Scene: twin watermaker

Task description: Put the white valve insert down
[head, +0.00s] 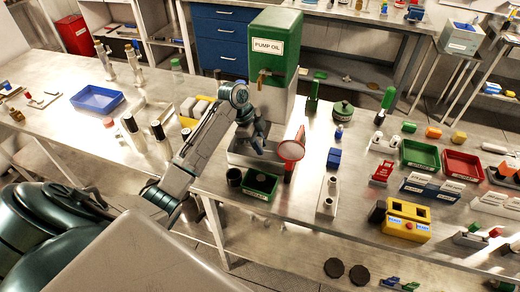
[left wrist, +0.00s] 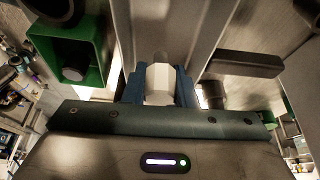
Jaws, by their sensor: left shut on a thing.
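My left gripper (head: 258,142) is over the bench in front of the green pump oil tank (head: 272,45). In the left wrist view its blue fingers (left wrist: 159,95) are shut on the white valve insert (left wrist: 159,82), a pale faceted piece with a greyer end pointing away. In the head view I cannot make out the insert at the gripper. The small green tray (head: 263,195) stands on the bench below the gripper. It also shows at the upper left of the left wrist view (left wrist: 96,35). My right gripper is not in view.
A black cup (head: 234,177) stands left of the green tray. A red-framed round glass (head: 290,151) stands close right of the gripper. A grey tray (head: 236,158) lies behind. A white block with posts (head: 327,197) and a yellow box (head: 406,221) stand further right, with bare bench between.

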